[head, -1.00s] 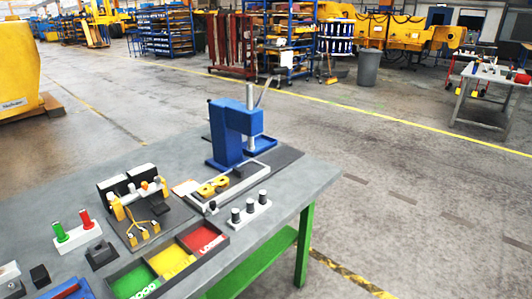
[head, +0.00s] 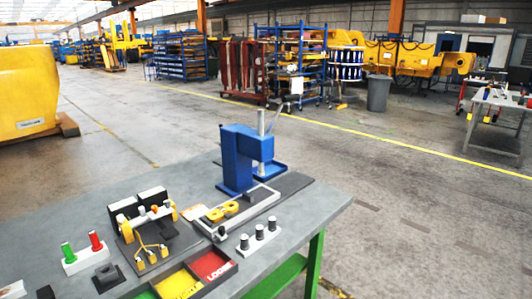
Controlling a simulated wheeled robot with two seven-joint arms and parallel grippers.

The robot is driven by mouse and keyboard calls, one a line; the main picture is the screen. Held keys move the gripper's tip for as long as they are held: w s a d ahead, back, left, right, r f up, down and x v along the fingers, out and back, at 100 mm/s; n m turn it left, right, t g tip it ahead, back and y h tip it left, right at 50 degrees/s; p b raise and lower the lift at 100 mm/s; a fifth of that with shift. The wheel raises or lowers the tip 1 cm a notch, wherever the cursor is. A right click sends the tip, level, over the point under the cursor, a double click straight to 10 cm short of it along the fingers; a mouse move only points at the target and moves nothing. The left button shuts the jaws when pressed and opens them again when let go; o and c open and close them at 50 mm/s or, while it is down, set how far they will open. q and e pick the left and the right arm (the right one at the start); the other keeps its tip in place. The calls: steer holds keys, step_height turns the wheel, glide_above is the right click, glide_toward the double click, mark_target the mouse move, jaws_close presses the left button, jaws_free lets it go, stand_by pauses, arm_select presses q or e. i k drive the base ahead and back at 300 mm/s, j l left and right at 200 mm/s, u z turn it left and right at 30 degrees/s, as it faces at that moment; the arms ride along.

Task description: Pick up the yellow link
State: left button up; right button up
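The yellow link (head: 222,212) lies on the workbench at the near end of a light frame-like fixture (head: 262,199), in front of the blue press (head: 240,160). It looks like a small flat piece with rounded ends and dark holes. Nothing touches it from above. Neither of my grippers is in the head view, so I cannot see their state.
On the grey bench (head: 310,215) stand a black-and-yellow fixture (head: 150,225), a white block with dark pegs (head: 259,238), a holder with green and red pegs (head: 84,255) and a coloured sorting tray (head: 190,280).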

mark_target(232, 207)
steer(key=i+l+u, duration=0.3)
steer(key=i, duration=0.25)
steer(key=i+l+u, duration=0.25)
steer(key=i+l, duration=0.3)
